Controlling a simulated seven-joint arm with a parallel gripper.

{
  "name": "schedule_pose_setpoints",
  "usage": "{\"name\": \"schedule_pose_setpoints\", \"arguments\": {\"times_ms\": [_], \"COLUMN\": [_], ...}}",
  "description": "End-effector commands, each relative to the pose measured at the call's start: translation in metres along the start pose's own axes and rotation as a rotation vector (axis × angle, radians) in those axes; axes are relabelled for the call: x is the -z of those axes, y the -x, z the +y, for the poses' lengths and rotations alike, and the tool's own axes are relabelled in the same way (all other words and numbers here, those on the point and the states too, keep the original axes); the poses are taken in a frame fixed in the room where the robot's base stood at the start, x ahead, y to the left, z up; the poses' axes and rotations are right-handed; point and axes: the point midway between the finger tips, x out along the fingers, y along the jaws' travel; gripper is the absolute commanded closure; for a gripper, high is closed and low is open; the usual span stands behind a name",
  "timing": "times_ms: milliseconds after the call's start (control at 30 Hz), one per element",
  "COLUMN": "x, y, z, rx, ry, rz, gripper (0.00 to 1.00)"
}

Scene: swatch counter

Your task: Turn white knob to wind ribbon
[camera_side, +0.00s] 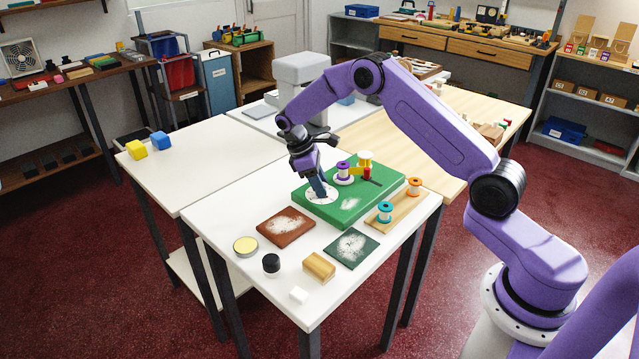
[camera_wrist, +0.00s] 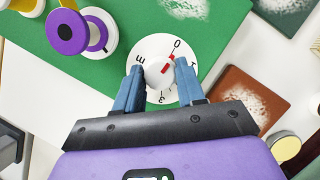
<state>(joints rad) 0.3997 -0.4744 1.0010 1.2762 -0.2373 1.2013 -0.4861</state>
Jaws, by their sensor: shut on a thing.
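The white knob (camera_wrist: 158,74) sits at the middle of a white lettered dial (camera_wrist: 185,62) on a green base; a red mark shows on the dial beside it. My gripper (camera_wrist: 158,76) is shut on the knob, with one blue finger on each side. In the side view my gripper (camera_side: 322,192) reaches down to the dial (camera_side: 311,197) and hides the knob. The green base (camera_side: 333,215) stands on the white table. A purple-rimmed spool (camera_wrist: 75,34) stands beside the dial, and a yellow-rimmed one (camera_side: 365,157) is behind it.
A wooden rack (camera_side: 400,209) with blue and orange spools stands right of the base.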

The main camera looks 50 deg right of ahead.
Motion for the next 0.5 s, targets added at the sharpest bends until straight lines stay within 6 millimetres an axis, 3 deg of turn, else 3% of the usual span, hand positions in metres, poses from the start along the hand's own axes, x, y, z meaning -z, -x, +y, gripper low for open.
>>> {"name": "schedule_pose_setpoints", "arguments": {"times_ms": [500], "x": [-0.0002], "y": [0.0006], "z": [0.0023], "rx": [0.166], "ry": [-0.398], "rz": [0.000], "gripper": [0.92]}}
